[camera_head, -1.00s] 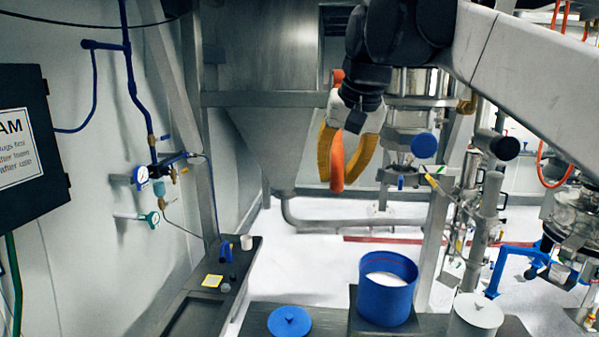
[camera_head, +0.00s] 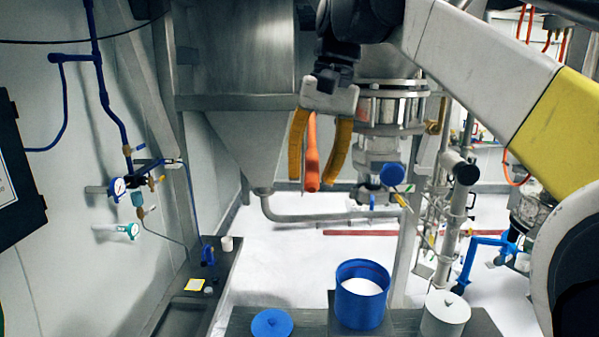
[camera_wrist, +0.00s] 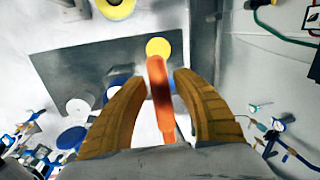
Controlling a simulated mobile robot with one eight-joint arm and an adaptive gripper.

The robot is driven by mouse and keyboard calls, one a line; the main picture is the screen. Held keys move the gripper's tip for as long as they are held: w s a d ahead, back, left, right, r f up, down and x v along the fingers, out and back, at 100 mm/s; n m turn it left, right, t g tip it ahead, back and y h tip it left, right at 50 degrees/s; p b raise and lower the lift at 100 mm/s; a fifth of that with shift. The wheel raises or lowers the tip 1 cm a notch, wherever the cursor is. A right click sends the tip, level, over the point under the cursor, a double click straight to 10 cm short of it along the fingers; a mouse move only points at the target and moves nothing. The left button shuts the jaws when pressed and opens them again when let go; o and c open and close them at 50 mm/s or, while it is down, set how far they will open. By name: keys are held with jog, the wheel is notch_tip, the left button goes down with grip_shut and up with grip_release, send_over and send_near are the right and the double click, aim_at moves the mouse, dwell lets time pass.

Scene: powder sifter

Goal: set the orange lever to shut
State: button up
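The orange lever (camera_head: 312,155) hangs nearly upright in front of the steel hopper in the head view. My gripper (camera_head: 314,180) has its two yellow-brown fingers spread, one on each side of the lever. The wrist view shows the lever (camera_wrist: 161,92) running between the fingers of my gripper (camera_wrist: 160,78), with a gap on both sides near the tips. The fingers do not appear to press on it. The lever's upper end is hidden behind my gripper's body.
The steel hopper (camera_head: 235,60) stands behind. A valve assembly with a blue round cap (camera_head: 392,174) is close on the right. Below stand a blue bucket with white contents (camera_head: 360,312), a blue lid (camera_head: 271,324) and a white container (camera_head: 446,312). Gauges (camera_head: 118,187) are on the left wall.

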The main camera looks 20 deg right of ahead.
jog(key=shift+o, duration=0.3)
jog(key=r, duration=0.2)
jog(key=d+r, duration=0.1)
jog(key=r, duration=0.4)
jog(key=shift+s+d+r, duration=0.15)
jog(key=shift+r, duration=0.05)
